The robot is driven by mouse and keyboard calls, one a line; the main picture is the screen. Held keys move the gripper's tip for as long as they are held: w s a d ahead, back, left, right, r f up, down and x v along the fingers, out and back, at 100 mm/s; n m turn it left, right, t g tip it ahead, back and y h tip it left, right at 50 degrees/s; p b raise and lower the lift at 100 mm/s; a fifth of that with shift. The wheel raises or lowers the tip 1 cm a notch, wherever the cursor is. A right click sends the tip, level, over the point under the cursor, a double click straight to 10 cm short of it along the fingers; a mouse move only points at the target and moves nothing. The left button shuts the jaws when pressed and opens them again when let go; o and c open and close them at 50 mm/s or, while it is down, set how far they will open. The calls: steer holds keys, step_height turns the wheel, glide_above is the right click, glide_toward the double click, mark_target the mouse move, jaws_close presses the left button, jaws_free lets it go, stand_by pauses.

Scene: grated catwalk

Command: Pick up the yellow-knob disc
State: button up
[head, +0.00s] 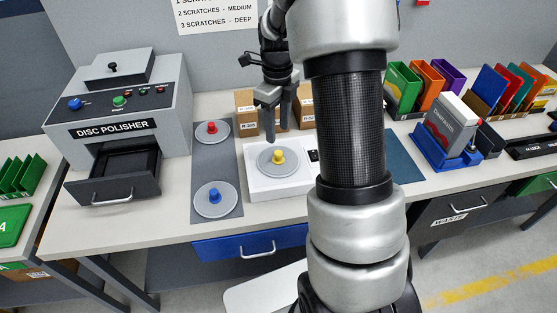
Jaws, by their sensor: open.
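The yellow-knob disc (271,162) is a grey disc with a yellow knob at its centre. It lies flat on a white box-like stand (282,187) on the table. My gripper (282,122) hangs above and just behind the yellow knob in the picture, pointing down, with nothing visible in it. It is open, though the fingers overlap in this view. My arm covers the area right of the stand.
A red-knob disc (212,132) and a blue-knob disc (215,200) lie on a grey mat (228,155) to the left. The disc polisher (125,110) has its drawer (115,180) out. Cardboard boxes (247,112) stand behind my gripper. Colored holders (425,80) are at right.

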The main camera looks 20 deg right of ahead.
mark_target(278, 152)
step_height(278, 152, down, 9)
steer(key=shift+w+d+r, duration=0.1)
steer(key=shift+d+r, duration=0.05)
steer(key=shift+r, duration=0.05)
jaws_close()
stand_by(0.4)
